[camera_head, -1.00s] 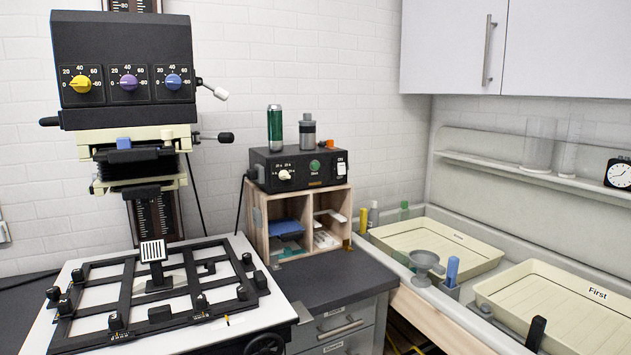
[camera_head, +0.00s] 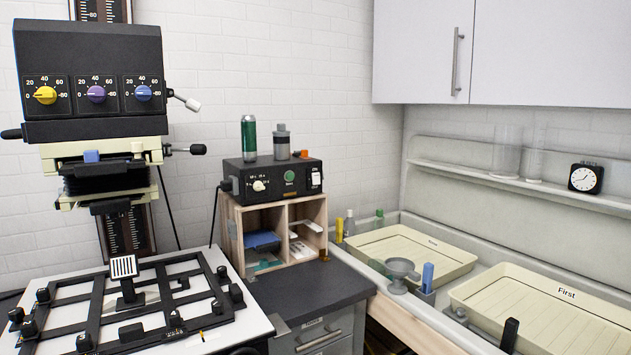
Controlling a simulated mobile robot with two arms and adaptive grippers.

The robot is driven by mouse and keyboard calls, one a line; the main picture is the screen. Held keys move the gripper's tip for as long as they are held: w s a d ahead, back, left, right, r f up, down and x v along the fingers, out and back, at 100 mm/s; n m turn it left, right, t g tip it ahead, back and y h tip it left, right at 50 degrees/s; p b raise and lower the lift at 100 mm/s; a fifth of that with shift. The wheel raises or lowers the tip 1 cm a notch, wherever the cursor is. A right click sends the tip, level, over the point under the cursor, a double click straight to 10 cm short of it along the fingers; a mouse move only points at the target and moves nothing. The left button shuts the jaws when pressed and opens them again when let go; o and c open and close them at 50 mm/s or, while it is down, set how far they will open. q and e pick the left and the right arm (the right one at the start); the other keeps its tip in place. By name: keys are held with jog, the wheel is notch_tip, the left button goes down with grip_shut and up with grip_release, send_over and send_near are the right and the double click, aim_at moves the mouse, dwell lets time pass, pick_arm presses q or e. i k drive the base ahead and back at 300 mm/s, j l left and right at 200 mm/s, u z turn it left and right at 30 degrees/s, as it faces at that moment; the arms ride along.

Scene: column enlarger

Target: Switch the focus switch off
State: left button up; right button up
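The focus switch appears to be the small white rocker (camera_head: 315,179) at the right end of the front of the black timer box (camera_head: 270,181). It is too small to tell its position. The box also carries a white dial (camera_head: 258,186) and a green button (camera_head: 289,176). It stands on a wooden two-compartment shelf (camera_head: 279,227) right of the enlarger head (camera_head: 90,80). Neither of my grippers is in view.
The easel (camera_head: 125,305) lies on the white baseboard at the lower left. A green cylinder (camera_head: 249,139) and a grey canister (camera_head: 281,142) stand on the timer box. The dark counter (camera_head: 310,287) in front of the shelf is mostly clear. Cream trays (camera_head: 543,309) lie in the sink at right.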

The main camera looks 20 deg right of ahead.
aim_at(316, 176)
jog(key=z, duration=0.4)
jog(key=i+l+z, duration=0.4)
jog(key=i, duration=0.3)
jog(key=i+z, duration=0.35)
jog(key=i, duration=1)
